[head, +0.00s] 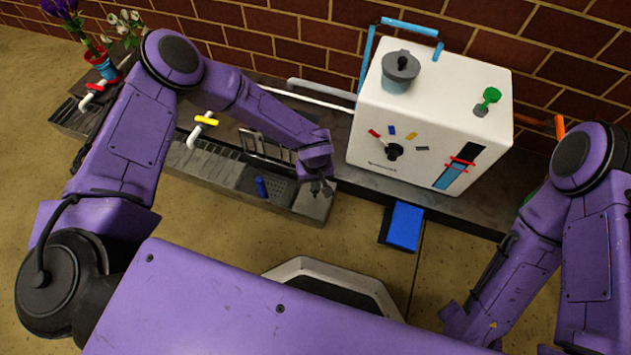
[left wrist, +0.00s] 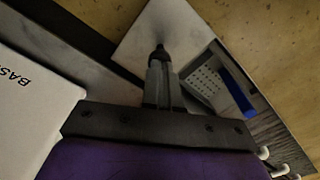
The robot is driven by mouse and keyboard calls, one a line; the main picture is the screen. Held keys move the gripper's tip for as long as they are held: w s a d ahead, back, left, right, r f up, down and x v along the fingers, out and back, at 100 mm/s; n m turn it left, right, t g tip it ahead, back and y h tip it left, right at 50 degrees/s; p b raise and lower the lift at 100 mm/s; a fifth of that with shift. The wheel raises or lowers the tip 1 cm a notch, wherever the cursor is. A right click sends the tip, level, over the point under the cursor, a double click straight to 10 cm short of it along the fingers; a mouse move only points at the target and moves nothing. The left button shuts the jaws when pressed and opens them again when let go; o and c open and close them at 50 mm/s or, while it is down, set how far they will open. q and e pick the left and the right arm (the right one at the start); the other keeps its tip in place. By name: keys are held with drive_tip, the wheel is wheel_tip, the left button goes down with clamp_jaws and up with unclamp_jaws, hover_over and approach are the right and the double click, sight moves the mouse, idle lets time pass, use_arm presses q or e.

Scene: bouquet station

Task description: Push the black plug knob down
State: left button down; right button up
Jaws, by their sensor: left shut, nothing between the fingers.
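The black plug knob (left wrist: 159,50) appears in the left wrist view as a small dark upright piece just at the fingertips. It stands over the pale slab at the end of the sink station. My left gripper (left wrist: 158,72) is shut with nothing between its fingers, and its tips point at the knob. Whether they touch it I cannot tell. In the head view my left gripper (head: 322,189) is over the right end of the grey sink unit (head: 313,208), and the knob is hard to make out there. My right gripper is not in view; only its arm shows.
A white machine (head: 365,132) with a black dial (head: 393,151) stands close right of the left gripper. A blue upright piece (head: 261,187) stands by the perforated drain area. A yellow-handled tap (head: 205,121) is further left. A blue pedal (head: 405,226) lies in front.

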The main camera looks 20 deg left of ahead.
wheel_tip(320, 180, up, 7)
drive_tip(key=p, duration=0.8)
drive_tip(key=shift+p, duration=0.3)
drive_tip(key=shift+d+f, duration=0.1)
